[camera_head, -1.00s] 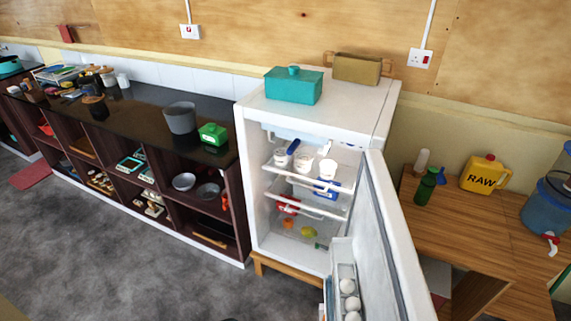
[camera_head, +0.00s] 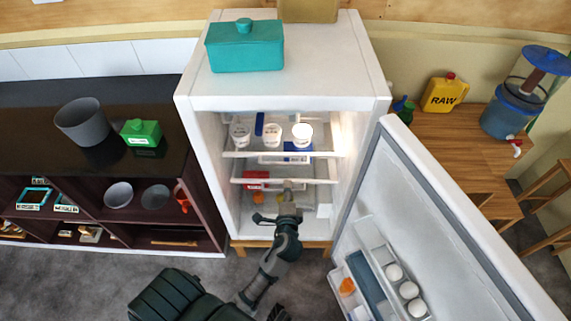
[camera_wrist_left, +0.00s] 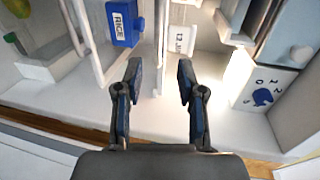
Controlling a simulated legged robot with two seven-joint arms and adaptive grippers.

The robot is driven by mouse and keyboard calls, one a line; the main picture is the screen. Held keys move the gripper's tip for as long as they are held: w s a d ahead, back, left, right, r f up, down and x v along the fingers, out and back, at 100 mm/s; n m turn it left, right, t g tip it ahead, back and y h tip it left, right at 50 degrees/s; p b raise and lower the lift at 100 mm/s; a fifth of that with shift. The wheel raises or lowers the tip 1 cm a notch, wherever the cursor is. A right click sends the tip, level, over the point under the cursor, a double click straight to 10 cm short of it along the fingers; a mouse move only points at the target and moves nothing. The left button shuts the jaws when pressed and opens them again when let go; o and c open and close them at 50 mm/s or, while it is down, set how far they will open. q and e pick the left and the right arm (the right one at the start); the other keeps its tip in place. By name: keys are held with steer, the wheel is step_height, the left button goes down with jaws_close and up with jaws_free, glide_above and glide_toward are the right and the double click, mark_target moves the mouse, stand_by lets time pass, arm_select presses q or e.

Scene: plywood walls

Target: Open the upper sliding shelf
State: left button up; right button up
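The upper sliding shelf (camera_head: 282,153) is a white rack with a pale front bar inside the open fridge, holding white tubs (camera_head: 272,135) and a blue box (camera_head: 297,149). A lower shelf bar (camera_head: 262,181) runs beneath it. My left gripper (camera_head: 288,200) is inside the fridge front, below the upper shelf and near the lower bar. In the left wrist view my left gripper (camera_wrist_left: 157,75) is open, with a white bar (camera_wrist_left: 163,40) beyond and between its fingers; contact is not visible. A RICE box (camera_wrist_left: 122,22) shows to its left. My right gripper is not seen.
The fridge door (camera_head: 455,225) stands wide open at the right, with eggs (camera_head: 408,290) in its rack. A dark counter with cubbies (camera_head: 120,195) stands left of the fridge. A teal box (camera_head: 245,45) sits on top. A wooden table (camera_head: 450,145) stands at the right.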

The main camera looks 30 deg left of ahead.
arm_select(q)
glide_toward(287, 163)
steer(key=w+a+f, duration=0.1)
steer(key=w+a, duration=0.1)
steer(key=x, duration=0.5)
steer(key=a+b+x, duration=0.1)
steer(key=x, duration=0.1)
steer(key=shift+s+a+f, duration=0.1)
steer(key=shift+s+f, duration=0.15)
steer(key=shift+f, duration=0.1)
steer(key=shift+w+d+r, duration=0.1)
steer(key=shift+w+d, duration=0.3)
steer(key=shift+d+r, duration=0.1)
steer(key=shift+d, duration=0.3)
steer(key=shift+a, duration=0.5)
steer(key=c, duration=0.7)
steer(key=shift+a, duration=0.25)
jaws_close()
steer(key=shift+d, duration=0.15)
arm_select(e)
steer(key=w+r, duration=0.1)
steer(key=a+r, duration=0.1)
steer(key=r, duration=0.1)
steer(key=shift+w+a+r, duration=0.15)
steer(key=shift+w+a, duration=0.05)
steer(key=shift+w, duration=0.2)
